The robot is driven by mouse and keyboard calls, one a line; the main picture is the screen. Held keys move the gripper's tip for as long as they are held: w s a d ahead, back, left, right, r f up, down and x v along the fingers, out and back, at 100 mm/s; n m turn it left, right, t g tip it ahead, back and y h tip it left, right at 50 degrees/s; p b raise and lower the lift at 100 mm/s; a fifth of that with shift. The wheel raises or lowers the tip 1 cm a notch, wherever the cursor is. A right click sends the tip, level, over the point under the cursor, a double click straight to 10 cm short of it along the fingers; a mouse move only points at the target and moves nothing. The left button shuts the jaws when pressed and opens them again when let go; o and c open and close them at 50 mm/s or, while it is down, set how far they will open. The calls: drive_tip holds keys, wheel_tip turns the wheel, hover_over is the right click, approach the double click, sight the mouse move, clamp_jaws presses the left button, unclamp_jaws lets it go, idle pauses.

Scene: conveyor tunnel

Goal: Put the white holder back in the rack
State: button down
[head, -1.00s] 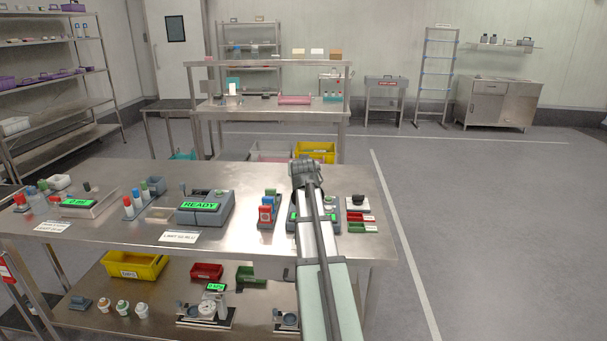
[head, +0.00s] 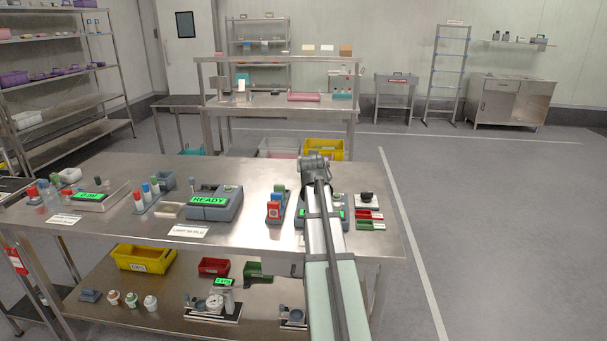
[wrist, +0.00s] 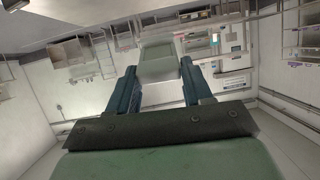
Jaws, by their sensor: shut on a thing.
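In the wrist view my gripper (wrist: 158,68) has its two blue fingers on either side of a pale, whitish block, the white holder (wrist: 159,52), and is shut on it. In the head view my arm reaches forward over the right part of the steel table, and its end (head: 315,163) hides the fingers and the holder. A small dark rack (head: 277,218) with red, blue and green holders stands upright on the table, just left of my arm. The holder is held up, apart from this rack.
A grey device reading READY (head: 212,203) stands left of the rack. Another device with a green display is partly behind my arm. Red and green trays (head: 370,220) lie right of it. A second steel bench (head: 270,103) stands behind, with open floor to the right.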

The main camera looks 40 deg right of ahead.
drive_tip(key=shift+w, duration=0.1)
drive_tip(key=shift+w+a+r+g+y, duration=0.1)
drive_tip(key=shift+w+a+g+y, duration=0.3)
drive_tip(key=shift+g+y, duration=0.1)
drive_tip(key=w+d+g+y, duration=0.2)
drive_tip(key=w, duration=0.9)
drive_tip(key=w+d+g+y, duration=0.2)
drive_tip(key=w+d+g, duration=0.1)
drive_tip(key=w, duration=0.9)
drive_tip(key=s+a+f+g+y, duration=0.3)
drive_tip(key=s+a+f, duration=0.1)
drive_tip(key=s, duration=0.1)
drive_tip(key=shift+s, duration=0.25)
drive_tip(key=shift+f, duration=0.1)
drive_tip(key=shift+f, duration=2.75)
